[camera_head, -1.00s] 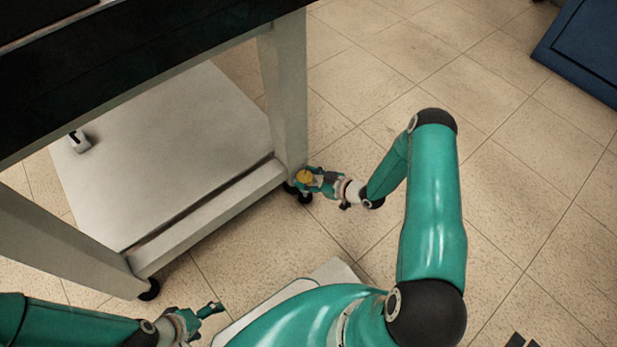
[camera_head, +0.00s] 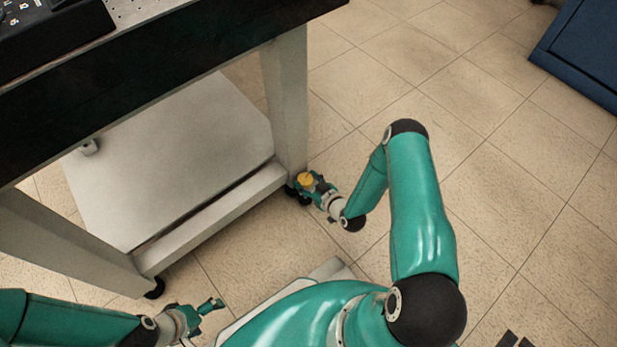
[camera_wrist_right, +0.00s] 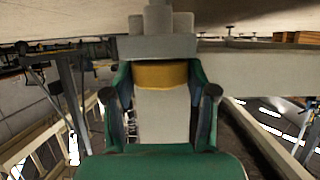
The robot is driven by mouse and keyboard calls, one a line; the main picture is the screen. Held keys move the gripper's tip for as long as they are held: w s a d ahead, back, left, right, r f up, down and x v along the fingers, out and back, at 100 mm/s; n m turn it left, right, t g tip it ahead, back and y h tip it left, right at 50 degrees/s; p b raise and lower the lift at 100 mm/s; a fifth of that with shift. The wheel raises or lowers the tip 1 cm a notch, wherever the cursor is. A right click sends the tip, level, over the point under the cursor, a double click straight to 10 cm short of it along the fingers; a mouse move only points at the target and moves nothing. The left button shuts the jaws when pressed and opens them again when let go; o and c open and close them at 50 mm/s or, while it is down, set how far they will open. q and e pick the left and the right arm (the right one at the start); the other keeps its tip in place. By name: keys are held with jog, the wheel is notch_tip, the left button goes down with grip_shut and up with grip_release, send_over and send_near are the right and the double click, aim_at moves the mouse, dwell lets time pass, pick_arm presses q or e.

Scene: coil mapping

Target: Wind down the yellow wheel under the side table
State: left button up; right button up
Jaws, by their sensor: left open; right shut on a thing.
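The yellow wheel (camera_head: 305,180) sits low at the foot of the side table's (camera_head: 288,105) near right leg, beside a black caster. My right gripper (camera_head: 305,184) is at the wheel, shut on it. In the right wrist view the wheel shows as a yellow band (camera_wrist_right: 160,75) between the green fingers of my right gripper (camera_wrist_right: 160,92), with pale metal parts above and below it. My left gripper (camera_head: 213,305) is open and empty, low in front of the table and away from the wheel.
The table has a dark top edge, a pale lower shelf (camera_head: 180,160) and black casters (camera_head: 155,288). A blue cabinet (camera_head: 585,50) stands at the upper right. The tiled floor (camera_head: 510,180) to the right is clear.

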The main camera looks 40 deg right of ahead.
jog(key=m+h+p, duration=0.1)
jog(key=m+h, duration=0.1)
jog(key=h, duration=0.1)
jog(key=shift+a+r+m+p, duration=0.1)
jog(key=shift+a+m+p, duration=0.15)
jog(key=shift+m+p, duration=0.15)
jog(key=shift+m+g+h, duration=0.3)
jog(key=shift+m+h, duration=0.1)
jog(key=shift+h, duration=0.1)
jog(key=o, duration=1.2)
jog(key=shift+c, duration=0.2)
notch_tip(320, 180, up, 10)
jog(key=shift+f, duration=0.15)
